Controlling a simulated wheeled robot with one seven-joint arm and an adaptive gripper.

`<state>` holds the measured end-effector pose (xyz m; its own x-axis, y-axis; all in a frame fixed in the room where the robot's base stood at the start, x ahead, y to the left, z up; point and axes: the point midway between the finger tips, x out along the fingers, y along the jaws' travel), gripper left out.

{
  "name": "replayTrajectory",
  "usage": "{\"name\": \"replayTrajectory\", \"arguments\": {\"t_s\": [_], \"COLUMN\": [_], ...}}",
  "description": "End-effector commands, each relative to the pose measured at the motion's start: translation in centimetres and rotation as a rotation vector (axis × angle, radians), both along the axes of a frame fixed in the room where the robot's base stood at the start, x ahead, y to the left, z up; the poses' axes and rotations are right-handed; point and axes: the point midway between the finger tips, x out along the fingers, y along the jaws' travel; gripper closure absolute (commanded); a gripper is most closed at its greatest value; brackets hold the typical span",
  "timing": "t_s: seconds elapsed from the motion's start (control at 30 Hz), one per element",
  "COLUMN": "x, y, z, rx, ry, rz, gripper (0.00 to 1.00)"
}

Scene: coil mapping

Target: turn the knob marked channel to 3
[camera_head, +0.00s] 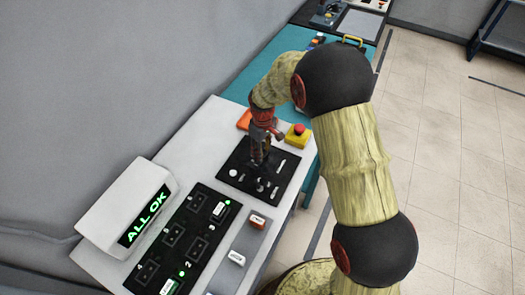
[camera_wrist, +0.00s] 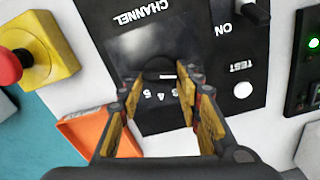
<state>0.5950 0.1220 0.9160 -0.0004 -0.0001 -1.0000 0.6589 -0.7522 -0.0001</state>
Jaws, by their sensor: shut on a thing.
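The black control panel (camera_wrist: 210,40) shows in the wrist view with the white word CHANNEL (camera_wrist: 140,16) on it. My gripper (camera_wrist: 153,80) reaches down over the panel below that word, its two tan-padded fingers shut on the dark channel knob (camera_wrist: 156,67). The knob blends into the black panel and is partly hidden by the fingers. White digits, 4 and 5 among them, show between the fingers; others are covered. I cannot tell which number the knob points to. In the head view my gripper (camera_head: 259,156) is at the panel's (camera_head: 236,160) far part.
A white TEST button (camera_wrist: 243,90) and an ON switch (camera_wrist: 257,12) lie right of the fingers. A red stop button on a yellow box (camera_wrist: 46,45) and an orange tray (camera_wrist: 82,130) are close by.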

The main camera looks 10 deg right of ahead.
Motion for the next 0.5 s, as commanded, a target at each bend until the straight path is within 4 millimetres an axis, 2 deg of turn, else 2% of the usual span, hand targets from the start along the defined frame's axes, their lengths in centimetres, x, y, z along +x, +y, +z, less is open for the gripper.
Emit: {"name": "replayTrajectory", "arguments": {"t_s": [0.27, 0.5], "x": [0.05, 0.07], "y": [-0.04, -0.13], "z": [0.11, 0.15], "rx": [0.000, 0.000], "ry": [0.000, 0.000], "rz": [-0.084, -0.265], "gripper": [0.91, 0.91]}}
